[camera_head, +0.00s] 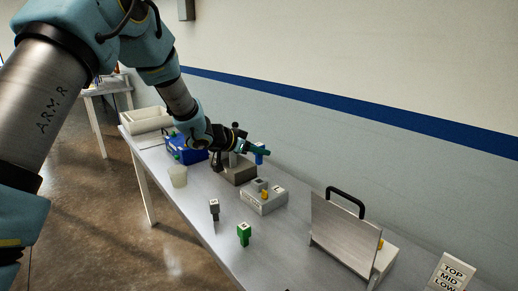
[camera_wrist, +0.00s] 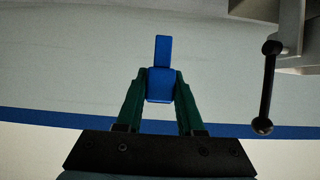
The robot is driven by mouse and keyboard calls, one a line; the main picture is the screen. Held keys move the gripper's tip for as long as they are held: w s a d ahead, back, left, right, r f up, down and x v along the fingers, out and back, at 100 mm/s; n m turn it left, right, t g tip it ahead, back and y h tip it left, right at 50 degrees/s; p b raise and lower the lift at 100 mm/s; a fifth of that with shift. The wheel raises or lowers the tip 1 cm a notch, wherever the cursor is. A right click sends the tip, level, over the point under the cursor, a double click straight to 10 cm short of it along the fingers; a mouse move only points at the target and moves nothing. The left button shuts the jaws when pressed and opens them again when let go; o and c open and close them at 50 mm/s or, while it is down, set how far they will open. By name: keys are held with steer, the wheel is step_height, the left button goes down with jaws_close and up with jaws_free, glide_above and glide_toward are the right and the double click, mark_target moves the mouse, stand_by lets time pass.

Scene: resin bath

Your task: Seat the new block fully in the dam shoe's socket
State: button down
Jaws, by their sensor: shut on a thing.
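A blue block (camera_head: 259,159) is held in the air by my gripper (camera_head: 263,151), above the back part of the table. In the wrist view my gripper (camera_wrist: 160,86) has both green fingers closed on the blue block's wide part (camera_wrist: 160,92); its narrow stem points up in the picture. A grey box-shaped base (camera_head: 258,204) with a grey piece and a yellow piece on top sits on the table, below and in front of the blue block. It may be the dam shoe; I cannot make out its socket. The block is clear of it.
A grey block (camera_head: 214,208) and a green block (camera_head: 244,235) stand nearer. A metal panel (camera_head: 343,236) stands right, a lettered sign (camera_head: 453,274) beyond. A black rod (camera_wrist: 267,86) shows in the wrist view.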

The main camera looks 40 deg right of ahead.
mark_target(257, 164)
steer(key=shift+f+b, duration=1.5)
steer(key=shift+f, duration=1.15)
steer(key=shift+p, duration=0.7)
steer(key=shift+f+b, duration=1.3)
steer(key=shift+f, duration=0.75)
steer(key=shift+c, duration=2.2)
jaws_free()
steer(key=b+v, duration=0.2)
steer(key=v, duration=0.8)
steer(key=shift+a+r, duration=0.2)
steer(key=shift+a, duration=0.2)
